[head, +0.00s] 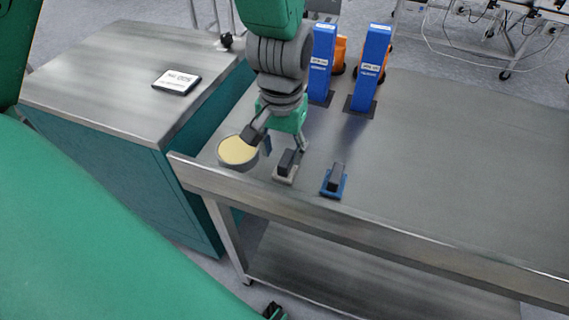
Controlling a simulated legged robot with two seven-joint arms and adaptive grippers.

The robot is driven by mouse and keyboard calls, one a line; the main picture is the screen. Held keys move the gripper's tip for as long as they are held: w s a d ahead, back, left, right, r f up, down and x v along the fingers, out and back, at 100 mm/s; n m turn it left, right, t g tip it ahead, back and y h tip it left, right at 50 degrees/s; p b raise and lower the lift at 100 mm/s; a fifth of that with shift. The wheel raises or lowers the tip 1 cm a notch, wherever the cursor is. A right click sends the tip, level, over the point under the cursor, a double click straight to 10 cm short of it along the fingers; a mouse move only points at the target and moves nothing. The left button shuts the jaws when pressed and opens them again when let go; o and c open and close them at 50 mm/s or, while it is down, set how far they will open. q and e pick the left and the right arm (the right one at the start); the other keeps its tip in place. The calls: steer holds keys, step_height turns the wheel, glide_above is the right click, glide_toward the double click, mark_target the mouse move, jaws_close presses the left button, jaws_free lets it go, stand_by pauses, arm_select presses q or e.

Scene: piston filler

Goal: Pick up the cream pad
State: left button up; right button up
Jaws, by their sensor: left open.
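The cream pad (284,178) lies on the metal table near its front edge. It has a pale base and a dark upright block as a handle. A similar blue pad (334,184) lies just to its right. My left gripper (278,147) comes down from above, its fingers spread apart and empty. It is over the table just behind the cream pad and beside the bowl; whether it touches the pad's handle is hard to tell. My right gripper cannot be made out.
A round metal bowl (222,163) with a cream-coloured filling stands left of the cream pad. Two blue upright dispensers (369,70) with orange parts stand behind. A side cabinet (110,80) holds a small label display (176,81). The table's right side is clear.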

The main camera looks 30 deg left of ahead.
mark_target(289, 158)
arm_select(q)
step_height(289, 158, down, 3)
steer(key=shift+r, duration=0.1)
steer(key=shift+w+d, duration=0.1)
steer(key=shift+d, duration=0.85)
steer(key=shift+c, duration=1.2)
steer(key=c, duration=0.7)
steer(key=shift+a, duration=0.25)
jaws_close()
steer(key=shift+a, duration=0.5)
steer(key=r, duration=0.3)
steer(key=r+p, duration=0.1)
steer(key=r, duration=0.5)
steer(key=shift+d+r+p, duration=0.2)
steer(key=shift+d+p, duration=0.1)
steer(key=shift+d, duration=0.1)
steer(key=shift+a+r, duration=0.15)
steer(key=shift+r, duration=0.1)
arm_select(e)
steer(key=shift+d+r, duration=0.25)
steer(key=shift+r, duration=0.35)
arm_select(q)
steer(key=shift+o, duration=0.3)
jaws_free()
